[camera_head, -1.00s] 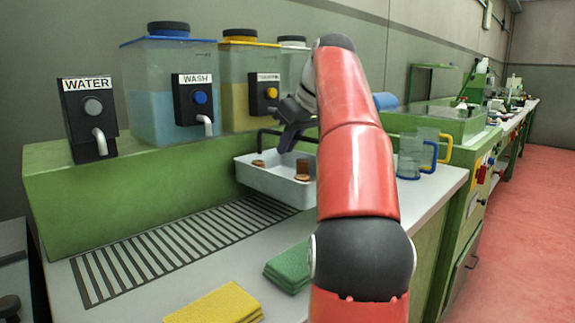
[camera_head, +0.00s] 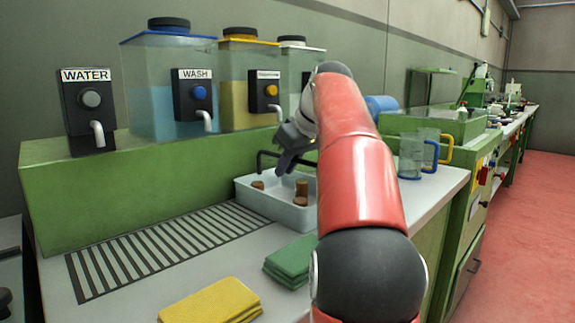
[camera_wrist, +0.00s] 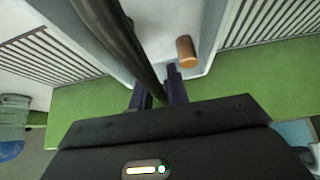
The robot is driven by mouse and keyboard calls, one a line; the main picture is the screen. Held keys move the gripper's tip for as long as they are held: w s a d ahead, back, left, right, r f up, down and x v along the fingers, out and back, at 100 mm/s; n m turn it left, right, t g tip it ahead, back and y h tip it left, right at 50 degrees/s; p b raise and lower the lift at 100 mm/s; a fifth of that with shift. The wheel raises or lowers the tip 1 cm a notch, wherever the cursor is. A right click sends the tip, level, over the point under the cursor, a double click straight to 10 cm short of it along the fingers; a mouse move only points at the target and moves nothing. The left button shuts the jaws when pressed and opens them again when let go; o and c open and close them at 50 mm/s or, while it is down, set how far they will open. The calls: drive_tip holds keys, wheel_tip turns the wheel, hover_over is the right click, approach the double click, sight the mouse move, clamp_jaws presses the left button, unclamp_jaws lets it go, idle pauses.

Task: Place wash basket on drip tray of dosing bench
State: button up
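The wash basket (camera_head: 265,209) is a white open tray with a black handle and a few brown corks (camera_head: 301,188) inside. It is over the right part of the slatted drip tray (camera_head: 160,246); I cannot tell whether it touches the slats. My gripper (camera_head: 284,166) is at the black handle, its fingers around it. In the wrist view, my gripper (camera_wrist: 158,88) has the dark handle (camera_wrist: 125,45) between its fingers, and slats show on both sides of the basket (camera_wrist: 205,55). My arm hides the basket's right end in the head view.
Taps labelled WATER (camera_head: 90,112) and WASH (camera_head: 196,97) stand on the green ledge (camera_head: 130,180) behind. Yellow cloths (camera_head: 212,301) and green cloths (camera_head: 290,262) lie in front. Clear mugs (camera_head: 412,157) stand at the right. The left slats are free.

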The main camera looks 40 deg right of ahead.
drive_tip(key=shift+o, duration=1.3)
drive_tip(key=shift+r, duration=0.15)
drive_tip(key=shift+s+r+p, duration=0.1)
drive_tip(key=shift+r+p, duration=0.2)
drive_tip(key=p+v, duration=0.2)
drive_tip(key=v, duration=0.7)
drive_tip(key=shift+v, duration=1.25)
